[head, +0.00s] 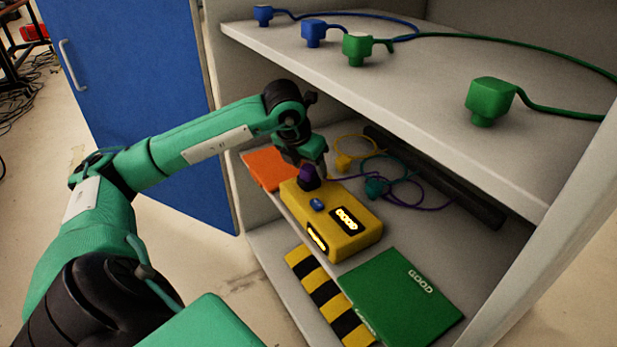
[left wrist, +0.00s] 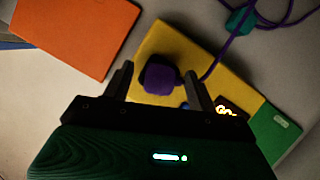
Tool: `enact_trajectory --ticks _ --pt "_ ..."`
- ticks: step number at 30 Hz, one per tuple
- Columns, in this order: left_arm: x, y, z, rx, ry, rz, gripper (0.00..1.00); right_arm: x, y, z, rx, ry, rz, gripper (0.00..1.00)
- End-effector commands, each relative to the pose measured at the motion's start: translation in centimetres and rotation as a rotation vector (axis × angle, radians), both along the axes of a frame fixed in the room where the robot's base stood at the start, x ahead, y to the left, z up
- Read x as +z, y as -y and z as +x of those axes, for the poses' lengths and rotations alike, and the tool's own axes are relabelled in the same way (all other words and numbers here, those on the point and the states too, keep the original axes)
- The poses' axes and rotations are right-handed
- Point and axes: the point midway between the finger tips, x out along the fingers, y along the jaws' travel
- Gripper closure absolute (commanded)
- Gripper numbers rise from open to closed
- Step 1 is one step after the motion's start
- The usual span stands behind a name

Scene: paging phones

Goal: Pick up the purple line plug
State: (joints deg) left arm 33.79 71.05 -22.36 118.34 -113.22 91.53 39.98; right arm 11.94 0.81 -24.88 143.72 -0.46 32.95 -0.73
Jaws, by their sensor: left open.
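The purple line plug (head: 308,175) sits at the far left end of the yellow box (head: 345,240) on the lower shelf. In the left wrist view the plug (left wrist: 160,77) lies between my two fingertips, with its purple cord running off to the upper right. My left gripper (head: 309,163) comes down over the plug from above. Its fingers (left wrist: 158,82) are open on either side of the plug, with gaps showing. The plug's underside is hidden, so I cannot tell whether it is seated in the box. My right gripper is not in view.
An orange panel (head: 268,169) and a green GOOD panel (head: 402,297) flank the yellow box. Yellow (head: 343,162) and teal (head: 375,187) plugs with looped cords lie behind it. The upper shelf (head: 430,100) overhangs, carrying blue and green plugs. A blue door (head: 140,100) stands open at left.

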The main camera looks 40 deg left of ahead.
Motion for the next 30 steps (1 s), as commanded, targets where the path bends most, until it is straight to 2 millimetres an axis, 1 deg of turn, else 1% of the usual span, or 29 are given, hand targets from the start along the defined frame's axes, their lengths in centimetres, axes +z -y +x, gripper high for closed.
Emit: enact_trajectory --ticks 2,3,8,9,11,20,23,27,28,30 --pt "0.0 0.0 0.0 0.0 0.0 0.0 0.42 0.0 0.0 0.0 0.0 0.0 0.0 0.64" --pt "0.0 0.0 0.0 0.0 0.0 0.0 0.5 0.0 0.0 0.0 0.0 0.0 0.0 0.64" --pt "0.0 0.0 0.0 0.0 0.0 0.0 0.81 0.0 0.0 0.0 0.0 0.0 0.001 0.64" --pt "0.0 0.0 0.0 0.0 0.0 0.0 0.89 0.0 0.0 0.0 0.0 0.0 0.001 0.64" --pt "0.1 0.0 0.0 0.0 0.0 0.0 0.95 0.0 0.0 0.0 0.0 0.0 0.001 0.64" --pt "0.3 0.0 0.0 0.0 0.001 0.0 0.95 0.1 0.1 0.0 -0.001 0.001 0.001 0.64" --pt "0.8 0.0 0.0 0.0 0.001 0.0 0.95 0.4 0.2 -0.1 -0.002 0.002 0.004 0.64" --pt "2.0 0.0 0.0 0.0 0.002 0.0 0.95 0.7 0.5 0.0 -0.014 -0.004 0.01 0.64" --pt "2.1 0.0 0.0 -0.001 0.003 0.001 0.95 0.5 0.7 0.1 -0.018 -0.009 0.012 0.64" --pt "1.5 -0.1 -0.3 0.003 0.029 0.008 0.95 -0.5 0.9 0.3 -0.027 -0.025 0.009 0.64"
